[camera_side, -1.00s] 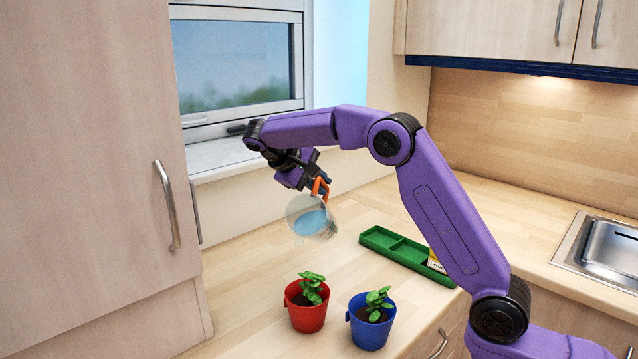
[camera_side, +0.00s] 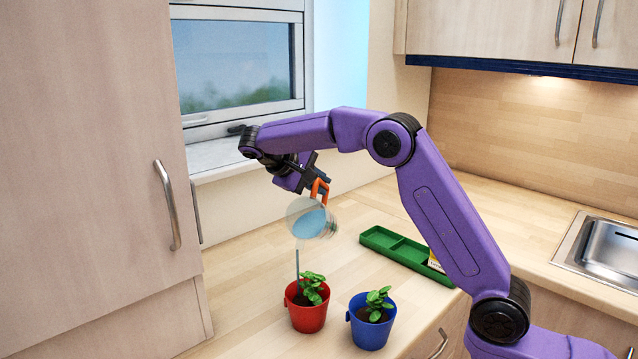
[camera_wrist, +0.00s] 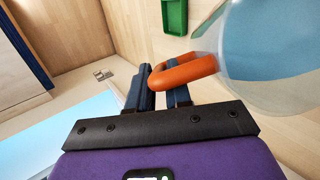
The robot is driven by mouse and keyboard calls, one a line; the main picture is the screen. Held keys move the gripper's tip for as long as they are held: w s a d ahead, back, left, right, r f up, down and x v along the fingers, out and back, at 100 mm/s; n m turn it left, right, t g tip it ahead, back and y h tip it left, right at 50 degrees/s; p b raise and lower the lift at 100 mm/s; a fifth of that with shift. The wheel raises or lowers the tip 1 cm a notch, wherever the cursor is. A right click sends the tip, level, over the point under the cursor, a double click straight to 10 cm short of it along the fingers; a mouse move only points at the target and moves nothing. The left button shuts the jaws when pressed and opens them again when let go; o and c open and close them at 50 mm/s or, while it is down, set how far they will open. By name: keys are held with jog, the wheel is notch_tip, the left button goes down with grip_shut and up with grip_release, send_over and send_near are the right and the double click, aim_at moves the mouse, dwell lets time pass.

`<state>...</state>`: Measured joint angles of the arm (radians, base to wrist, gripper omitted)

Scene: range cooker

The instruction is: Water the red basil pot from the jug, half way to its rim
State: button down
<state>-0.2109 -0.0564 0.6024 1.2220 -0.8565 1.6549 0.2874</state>
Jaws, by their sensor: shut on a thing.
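My gripper (camera_side: 317,180) is shut on the orange handle (camera_wrist: 186,73) of the clear jug (camera_side: 312,222). The jug is tilted, with blue water inside, above and behind the red basil pot (camera_side: 307,317). A thin stream of water (camera_side: 297,262) falls from its lip to the left part of the red pot's opening. The red pot stands upright on the worktop with a green basil plant and dark soil. Its water level cannot be made out. In the wrist view the jug (camera_wrist: 275,50) fills the right side and the pots are out of sight.
A blue pot (camera_side: 370,331) with a similar plant stands close to the right of the red one. A green divided tray (camera_side: 408,249) lies behind, with a small packet partly hidden by my arm. A sink (camera_side: 603,255) is at the right and a tall cupboard (camera_side: 95,150) at the left.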

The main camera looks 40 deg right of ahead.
jog(key=shift+s+a+r+h, duration=0.15)
jog(key=shift+a+h, duration=0.25)
dwell(1.1)
jog(key=shift+a, duration=0.1)
dwell(0.4)
jog(key=shift+w+d+f+y, duration=0.1)
jog(key=shift+w+d+y, duration=0.05)
jog(key=shift+d+y, duration=0.25)
jog(key=shift+w+d+f+y, duration=0.15)
jog(key=shift+d+y, duration=0.15)
jog(key=shift+d, duration=0.15)
jog(key=shift+w+d+f+n+g+y, duration=0.3)
jog(key=shift+d+f+g+y, duration=0.15)
jog(key=shift+y, duration=0.35)
jog(key=shift+w+d+f+y, duration=0.1)
jog(key=shift+d+f+y, duration=0.25)
jog(key=shift+y, duration=0.25)
jog(key=shift+w+d+f+n+g+y, duration=0.1)
jog(key=shift+d+f+n+g+y, duration=0.1)
jog(key=shift+f+n+g+y, duration=0.5)
jog(key=shift+f+y, duration=0.35)
jog(key=shift+y, duration=0.35)
